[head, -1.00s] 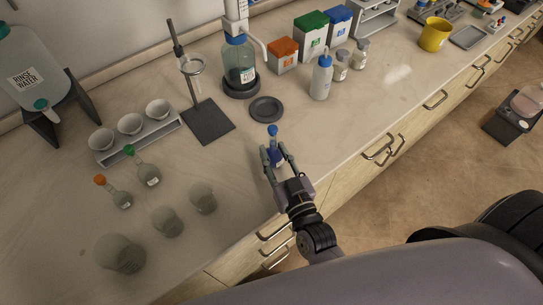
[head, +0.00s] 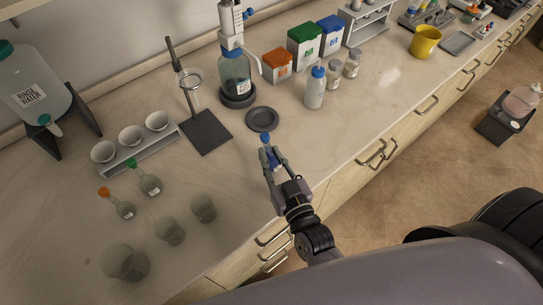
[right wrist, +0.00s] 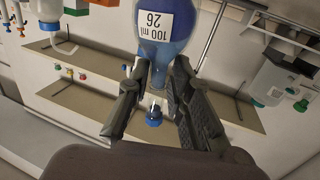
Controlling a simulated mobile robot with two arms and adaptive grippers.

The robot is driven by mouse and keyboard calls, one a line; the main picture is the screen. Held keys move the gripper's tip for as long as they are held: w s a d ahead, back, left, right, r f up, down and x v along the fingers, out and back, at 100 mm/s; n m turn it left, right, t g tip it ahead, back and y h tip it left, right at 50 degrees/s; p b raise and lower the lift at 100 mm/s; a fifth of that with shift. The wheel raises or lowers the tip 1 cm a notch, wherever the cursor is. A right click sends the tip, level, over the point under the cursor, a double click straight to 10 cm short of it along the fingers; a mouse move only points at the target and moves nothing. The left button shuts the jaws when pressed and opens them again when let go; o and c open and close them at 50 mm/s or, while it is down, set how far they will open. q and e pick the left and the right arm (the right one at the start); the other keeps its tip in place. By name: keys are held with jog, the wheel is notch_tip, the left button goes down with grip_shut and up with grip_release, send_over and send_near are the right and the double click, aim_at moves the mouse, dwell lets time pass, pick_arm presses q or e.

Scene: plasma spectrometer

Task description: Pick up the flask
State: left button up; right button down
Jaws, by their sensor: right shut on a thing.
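The flask with a blue stopper (head: 265,138) is at the front edge area of the counter in the head view. In the right wrist view its blue body (right wrist: 168,35) with a "100 ml 26" label fills the top middle. My right gripper (head: 271,158) is shut on this flask. In the right wrist view its fingers (right wrist: 163,80) stand on both sides of the narrow part. The fingers hide much of the flask in the head view, and I cannot tell whether it touches the counter. My left gripper is not in view.
A black round plate (head: 262,119) lies just beyond the flask. A ring stand (head: 205,133) stands to its left. A white bottle (head: 315,92) stands at right.

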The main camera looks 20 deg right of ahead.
notch_tip(320, 180, up, 12)
jog(key=p, duration=1)
notch_tip(320, 180, up, 5)
send_over(272, 164)
jog(key=shift+a+b, duration=0.1)
jog(key=shift+b, duration=0.2)
jog(key=shift+m, duration=2.7)
